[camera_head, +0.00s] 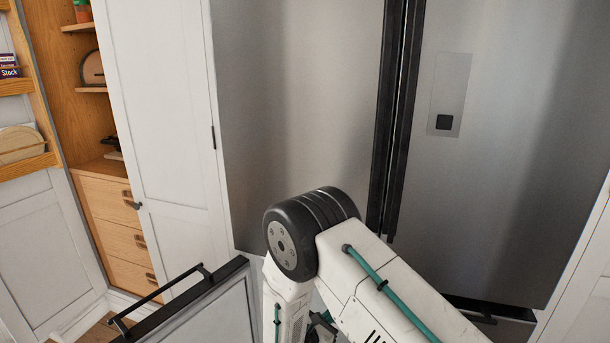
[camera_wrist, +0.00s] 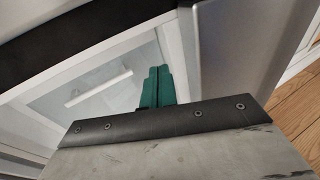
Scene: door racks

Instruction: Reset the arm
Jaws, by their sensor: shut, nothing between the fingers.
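My gripper (camera_wrist: 157,86) shows in the wrist view as two green fingers side by side, shut with nothing between them. Behind the fingers is a pale panel with a light bar handle (camera_wrist: 98,87). The fingers look apart from this handle, though the distance is hard to judge. In the head view my white arm is folded at a black joint in front of the steel fridge (camera_head: 300,110). My gripper is out of sight there, hidden low behind the arm.
A panel with a black top edge and black handle (camera_head: 160,298) stands low at left, close to my arm. A white cupboard door (camera_head: 165,110) stands left of the fridge. Wooden drawers (camera_head: 115,215) and door racks (camera_head: 28,155) are farther left. Wooden floor (camera_wrist: 297,112) shows at right.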

